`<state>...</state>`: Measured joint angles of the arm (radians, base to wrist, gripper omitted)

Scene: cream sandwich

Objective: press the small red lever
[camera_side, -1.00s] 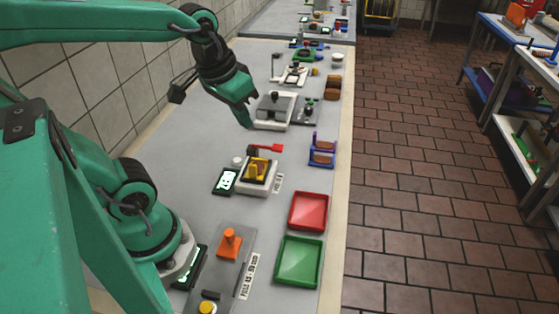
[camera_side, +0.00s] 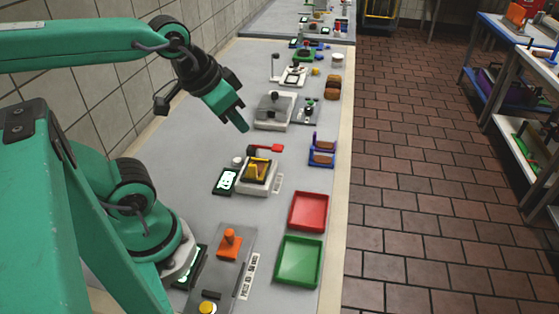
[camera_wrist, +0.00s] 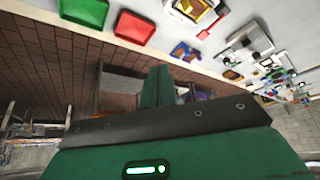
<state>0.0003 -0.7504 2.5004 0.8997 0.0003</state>
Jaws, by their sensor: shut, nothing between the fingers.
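The small red lever (camera_side: 268,148) sticks out to the right from a dark mount behind the white machine with the yellow part (camera_side: 258,170). In the wrist view the red lever (camera_wrist: 204,33) shows small near the top, beside the white machine (camera_wrist: 195,10). My gripper (camera_side: 242,127) is shut and empty. In the side view it shows above and to the left of the lever, apart from it, pointing down and to the right. In the wrist view my shut fingers (camera_wrist: 159,75) point up the picture, with the lever up and to the right of them.
A grey-and-white press (camera_side: 274,108) stands behind the lever. A blue rack (camera_side: 322,150) stands to its right, near the bench edge. Red (camera_side: 308,211) and green (camera_side: 300,261) trays lie nearer. A small screen (camera_side: 225,181) lies left of the white machine.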

